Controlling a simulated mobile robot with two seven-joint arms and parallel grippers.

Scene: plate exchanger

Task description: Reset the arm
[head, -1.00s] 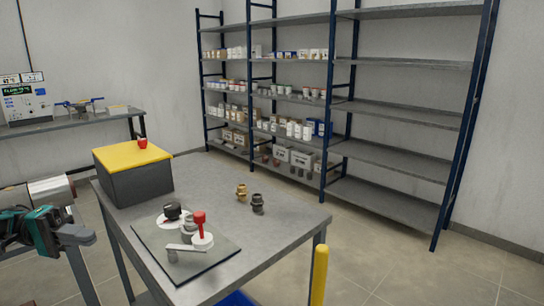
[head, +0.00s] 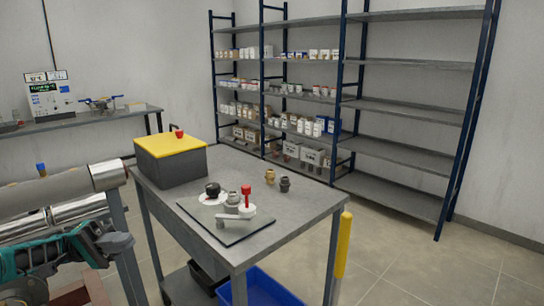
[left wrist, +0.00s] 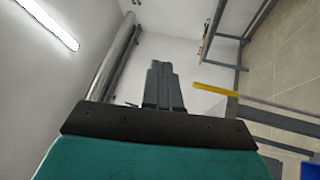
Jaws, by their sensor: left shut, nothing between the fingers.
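My left gripper (head: 115,243) shows at the lower left of the head view, with its teal arm coming in from the left. It is in front of the metal cylinders and left of the grey table, apart from the table's objects. In the left wrist view its dark fingers (left wrist: 162,85) are together, with nothing held between them. My right gripper is in neither view.
The grey table (head: 290,213) holds a dark box with a yellow lid (head: 170,146), a dark mat (head: 232,241) with fittings and a red-handled valve (head: 247,196), and two fittings. Metal cylinders (head: 50,190) lie beside my left arm. A yellow post (head: 342,245) stands right of the table.

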